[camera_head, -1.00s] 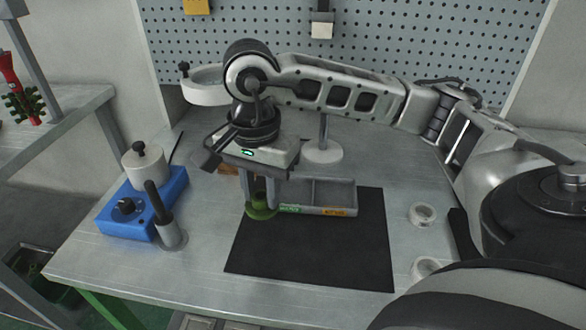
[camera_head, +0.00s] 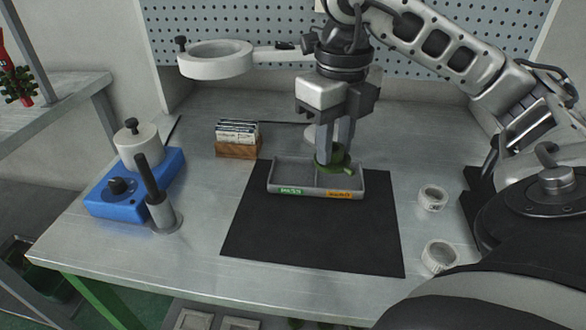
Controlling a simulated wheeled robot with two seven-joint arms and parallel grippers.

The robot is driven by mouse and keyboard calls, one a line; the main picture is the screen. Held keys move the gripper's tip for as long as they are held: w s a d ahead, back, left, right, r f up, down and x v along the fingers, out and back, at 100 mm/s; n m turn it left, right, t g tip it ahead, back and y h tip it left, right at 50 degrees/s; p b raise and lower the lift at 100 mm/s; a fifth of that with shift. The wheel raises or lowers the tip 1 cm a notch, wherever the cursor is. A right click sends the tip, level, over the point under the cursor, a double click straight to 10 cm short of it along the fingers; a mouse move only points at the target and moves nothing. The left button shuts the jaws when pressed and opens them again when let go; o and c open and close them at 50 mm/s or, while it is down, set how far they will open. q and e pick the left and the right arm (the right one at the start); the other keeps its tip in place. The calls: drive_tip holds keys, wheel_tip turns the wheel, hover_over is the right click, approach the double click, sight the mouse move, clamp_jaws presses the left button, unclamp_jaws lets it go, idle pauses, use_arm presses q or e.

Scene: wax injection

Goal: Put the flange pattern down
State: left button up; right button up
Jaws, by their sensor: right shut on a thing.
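The flange pattern (camera_head: 333,160) is green and round. My right gripper (camera_head: 334,158) is shut on it, with its fingers pointing down. It is over the right compartment of a grey two-part tray (camera_head: 300,187), near the back wall. I cannot tell whether the pattern touches the tray floor. The tray has a green label on its left front and an orange label on its right front. The left compartment looks empty. My left gripper is not in view.
The tray stands at the back of a black mat (camera_head: 310,240), whose front is clear. A wooden card box (camera_head: 237,149) and a blue wax unit (camera_head: 135,182) stand to the left. Two white rings (camera_head: 433,197) lie at right. A ring lamp (camera_head: 216,60) hangs behind.

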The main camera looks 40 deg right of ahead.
drive_tip(key=w+d+f, duration=0.1)
drive_tip(key=w+f, duration=0.2)
drive_tip(key=w, duration=0.1)
drive_tip(key=w+d+f, duration=0.1)
drive_tip(key=w+f, duration=0.2)
drive_tip(key=w, duration=0.1)
drive_tip(key=w+d+f, duration=0.1)
drive_tip(key=w+f, duration=0.1)
drive_tip(key=w, duration=0.2)
drive_tip(key=shift+w+d+f, duration=0.15)
drive_tip(key=shift+f, duration=0.25)
drive_tip(key=shift+w+d+f, duration=0.1)
drive_tip(key=shift+w+f, duration=0.1)
drive_tip(key=shift+f, duration=0.8)
drive_tip(key=shift+w+f, duration=0.15)
drive_tip(key=shift+f, duration=0.85)
drive_tip(key=shift+f, duration=0.1)
drive_tip(key=o, duration=0.9)
drive_tip(key=shift+o, duration=0.2)
